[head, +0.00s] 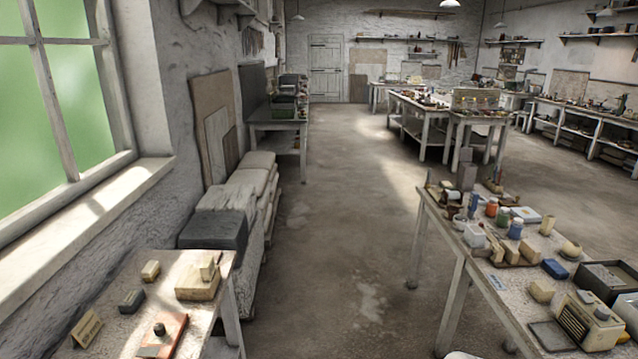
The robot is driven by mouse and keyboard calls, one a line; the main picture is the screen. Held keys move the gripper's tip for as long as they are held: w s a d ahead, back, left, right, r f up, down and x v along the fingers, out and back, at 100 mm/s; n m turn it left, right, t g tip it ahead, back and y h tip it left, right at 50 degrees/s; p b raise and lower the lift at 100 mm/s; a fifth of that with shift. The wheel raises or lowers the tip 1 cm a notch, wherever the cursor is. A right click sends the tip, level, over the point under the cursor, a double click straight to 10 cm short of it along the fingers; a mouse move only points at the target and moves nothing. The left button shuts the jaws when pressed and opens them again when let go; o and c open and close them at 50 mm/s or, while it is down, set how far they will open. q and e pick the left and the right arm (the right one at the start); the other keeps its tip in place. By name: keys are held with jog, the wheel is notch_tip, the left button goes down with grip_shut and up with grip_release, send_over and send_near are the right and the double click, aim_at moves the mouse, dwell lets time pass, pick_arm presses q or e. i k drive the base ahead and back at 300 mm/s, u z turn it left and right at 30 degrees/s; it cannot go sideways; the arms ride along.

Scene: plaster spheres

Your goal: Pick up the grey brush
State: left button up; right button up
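I cannot pick out the grey brush for certain. A small dark grey block with a paler top (132,301) lies on the near left table (110,325); it may be the brush, but it is too small to tell. Several small items, some grey or blue, stand on the right table (510,280), and none is clearly a brush. Neither of my grippers is in view.
The left table also holds a wooden block (198,286), a small tan block (150,270), an orange board (163,336) and a tan card (87,328). Stacked sacks (240,180) line the left wall. The floor (345,230) between the tables is clear.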

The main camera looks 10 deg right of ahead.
aim_at(428, 185)
jog(key=z, duration=0.3)
jog(key=i, duration=1.9)
jog(key=z, duration=0.8)
jog(key=i, duration=0.35)
jog(key=z, duration=0.05)
